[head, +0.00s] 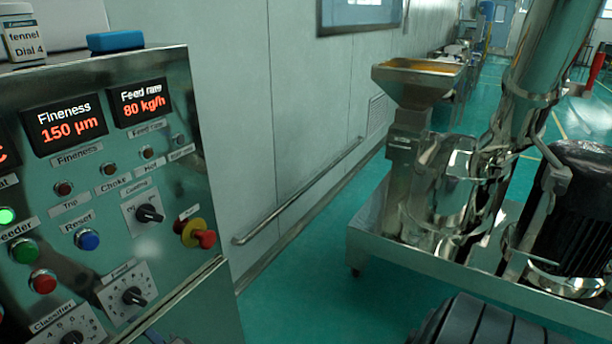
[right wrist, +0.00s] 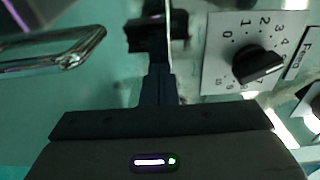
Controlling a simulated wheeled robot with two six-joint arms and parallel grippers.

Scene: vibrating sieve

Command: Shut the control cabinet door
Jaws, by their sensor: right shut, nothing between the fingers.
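The control cabinet (head: 178,75) stands at the left of the head view, its sloped panel full of buttons, dials and red displays. Its lower part runs out of the picture at the bottom, so I cannot tell how far its door stands open. In the right wrist view, my right gripper (right wrist: 159,82) is shut and empty, its fingers against a view of a thin bright edge and a dark block. A shiny metal handle (right wrist: 58,52) shows left of the fingers. The feed dial (right wrist: 258,65) is to their right. My left gripper is not in view.
A red and yellow emergency stop (head: 196,233) sticks out from the panel's right side. A wall rail (head: 300,195) runs behind the cabinet. A steel machine with a hopper (head: 418,80) stands to the right. Green floor (head: 300,290) between them is clear.

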